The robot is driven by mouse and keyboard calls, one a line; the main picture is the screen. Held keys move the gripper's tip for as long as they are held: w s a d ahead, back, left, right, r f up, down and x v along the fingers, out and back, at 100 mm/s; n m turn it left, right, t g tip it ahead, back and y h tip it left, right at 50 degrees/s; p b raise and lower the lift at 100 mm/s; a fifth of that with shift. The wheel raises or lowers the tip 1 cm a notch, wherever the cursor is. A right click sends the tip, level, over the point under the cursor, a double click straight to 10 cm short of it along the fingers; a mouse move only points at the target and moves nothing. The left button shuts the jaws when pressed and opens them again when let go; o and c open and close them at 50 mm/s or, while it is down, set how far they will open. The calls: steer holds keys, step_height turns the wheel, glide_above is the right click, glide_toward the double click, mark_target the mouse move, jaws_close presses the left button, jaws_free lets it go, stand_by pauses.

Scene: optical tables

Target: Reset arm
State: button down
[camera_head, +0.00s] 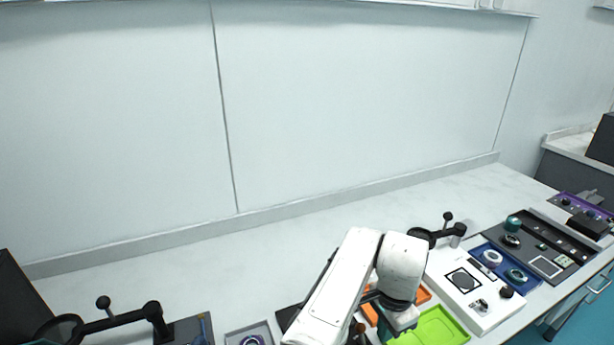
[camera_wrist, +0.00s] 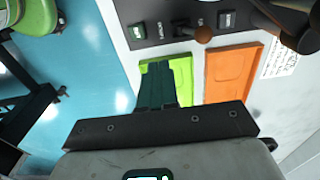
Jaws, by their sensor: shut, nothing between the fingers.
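My gripper (camera_wrist: 160,85) shows in the wrist view with its dark green fingers together and nothing between them. It is over the green tray (camera_wrist: 182,69). In the head view my white arm reaches down to the trays at the bottom middle, and the fingers are hidden there. The green tray (camera_head: 441,328) and the orange tray (camera_head: 422,296) show beside and behind the arm. The orange tray also shows in the wrist view (camera_wrist: 231,73), to the right of the fingers.
A white device (camera_head: 470,282), a blue tray (camera_head: 528,284) and a dark panel (camera_head: 535,235) stand on the right of the white bench. Magnifier-like arms stand at left (camera_head: 110,323) and right (camera_head: 437,236). The bench along the wall is clear. The wrist view shows a green stool seat (camera_wrist: 34,16).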

steer(key=s+d+r+n+t+h, duration=0.1)
steer(key=s+d+n+h, duration=0.3)
steer(key=d, duration=0.8)
steer(key=s+d+r+t+h, duration=0.1)
steer(key=s+d, duration=0.5)
steer(key=d, duration=0.6)
steer(key=s+a+f+n+y, duration=0.1)
steer(key=s+a+f+n, duration=0.2)
steer(key=s+a, duration=0.2)
steer(key=s+a+f+n+y, duration=0.2)
steer(key=s+a, duration=0.4)
steer(key=s, duration=0.3)
steer(key=s+a+f+n+g+y, duration=0.1)
steer(key=s+a+f+n+y, duration=0.1)
steer(key=s+a+f+n, duration=0.2)
steer(key=s+a+f, duration=0.1)
steer(key=s+f, duration=0.1)
steer(key=s, duration=0.1)
steer(key=shift+s+a+f+n, duration=0.15)
steer(key=shift+s+a+n, duration=0.2)
steer(key=shift+n, duration=0.05)
